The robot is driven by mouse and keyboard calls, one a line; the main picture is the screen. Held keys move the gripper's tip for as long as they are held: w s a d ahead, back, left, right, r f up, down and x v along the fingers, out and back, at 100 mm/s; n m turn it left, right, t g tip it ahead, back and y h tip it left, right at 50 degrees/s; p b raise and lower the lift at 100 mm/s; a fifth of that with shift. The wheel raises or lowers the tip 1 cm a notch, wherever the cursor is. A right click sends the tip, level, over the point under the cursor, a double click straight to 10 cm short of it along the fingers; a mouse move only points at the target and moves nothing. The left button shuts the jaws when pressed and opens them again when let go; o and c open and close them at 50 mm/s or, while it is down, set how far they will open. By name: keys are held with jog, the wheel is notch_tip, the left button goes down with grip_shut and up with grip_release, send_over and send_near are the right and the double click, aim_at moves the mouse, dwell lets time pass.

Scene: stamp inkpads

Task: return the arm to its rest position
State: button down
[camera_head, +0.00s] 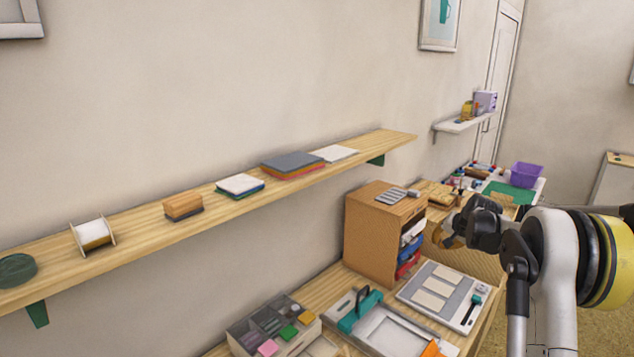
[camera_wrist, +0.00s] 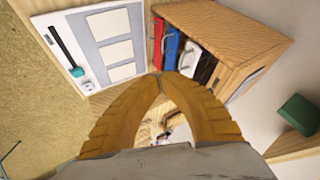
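My gripper (camera_head: 446,236) is in the air to the right of the wooden cabinet in the head view, with my arm reaching in from the right edge. In the wrist view its two orange fingers (camera_wrist: 161,76) curve together and their tips meet. I see nothing held between them. The tips point toward the gap between the cabinet (camera_wrist: 248,48) and the white board with pale panels (camera_wrist: 112,46). Part of the fingers is hidden behind dark links in the head view.
The wooden cabinet (camera_head: 372,238) holds blue and red items at its open front. The board with panels (camera_head: 432,292), a teal-handled frame (camera_head: 388,332) and a divided box (camera_head: 262,325) lie on the table. A long wall shelf (camera_head: 140,224) runs above. A purple basket (camera_head: 526,174) stands farther back.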

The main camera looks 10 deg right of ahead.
jog(key=s+a+r+n+b, duration=0.1)
jog(key=s+a+r+n, duration=0.1)
jog(key=s+a+r, duration=0.6)
jog(key=s+a+r+n+b, duration=0.15)
jog(key=s+a+r, duration=0.25)
jog(key=s+a, duration=0.65)
jog(key=s+a+f+n, duration=0.1)
jog(key=s+a+f, duration=0.1)
jog(key=s, duration=0.7)
jog(key=s+a+f+n+b, duration=0.1)
jog(key=s+a+f+n, duration=0.1)
jog(key=s+a, duration=0.3)
jog(key=s+a+f+n+b, duration=0.1)
jog(key=s+a+f+n, duration=0.1)
jog(key=s, duration=1.1)
jog(key=shift+a+f+g, duration=0.3)
jog(key=shift+a+f, duration=0.55)
jog(key=shift+a, duration=0.4)
